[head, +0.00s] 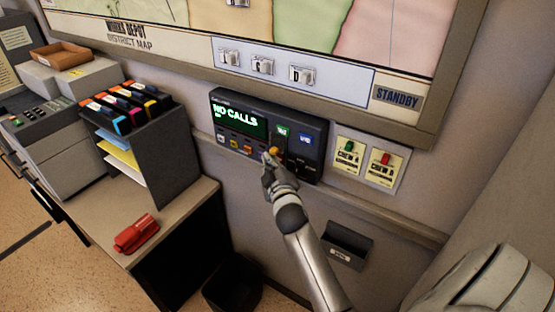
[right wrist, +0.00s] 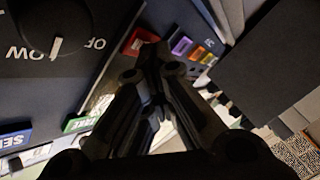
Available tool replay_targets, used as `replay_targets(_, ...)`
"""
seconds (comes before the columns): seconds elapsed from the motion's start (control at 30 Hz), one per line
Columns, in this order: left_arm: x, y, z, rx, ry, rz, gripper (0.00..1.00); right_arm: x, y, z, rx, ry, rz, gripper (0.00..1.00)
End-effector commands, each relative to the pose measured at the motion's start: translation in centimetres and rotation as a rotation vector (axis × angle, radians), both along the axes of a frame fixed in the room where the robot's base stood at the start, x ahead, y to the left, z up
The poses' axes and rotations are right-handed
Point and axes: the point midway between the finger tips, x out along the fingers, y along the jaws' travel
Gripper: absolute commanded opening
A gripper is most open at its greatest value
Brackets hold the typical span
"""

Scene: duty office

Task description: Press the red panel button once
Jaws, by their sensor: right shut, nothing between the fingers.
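The dark wall panel (head: 318,129) has a lit display reading "NO CALLS" and a row of small coloured buttons below it. In the right wrist view a red button (right wrist: 138,41) on the panel lies just beyond my right gripper's fingertips (right wrist: 152,58). I cannot tell whether they touch. In the head view my right gripper (head: 269,163) is shut and empty, at the panel's lower edge. It hides part of the button row there. My left gripper is not in view.
Other panel buttons, purple (right wrist: 181,46) and green (right wrist: 80,122), and a dial (right wrist: 50,25) are close by. A plate with green (head: 349,147) and red (head: 385,159) switches is right of the panel. A desk with a file rack (head: 170,150) and red stapler (head: 136,233) stands left.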

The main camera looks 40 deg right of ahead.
Motion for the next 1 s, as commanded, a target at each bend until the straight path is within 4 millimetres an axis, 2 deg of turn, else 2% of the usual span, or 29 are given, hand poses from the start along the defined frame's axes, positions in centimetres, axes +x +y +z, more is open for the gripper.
replay_targets(0.4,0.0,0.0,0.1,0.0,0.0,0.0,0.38,-0.7,1.4,0.0,0.0,0.001,-0.001,0.0)
replay_targets(0.73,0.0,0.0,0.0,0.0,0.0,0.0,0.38,-0.7,1.6,-0.1,0.0,0.0,0.0,0.0)
replay_targets(1.0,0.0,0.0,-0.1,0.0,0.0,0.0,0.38,-1.6,3.8,-0.1,0.002,0.001,0.0,0.0)
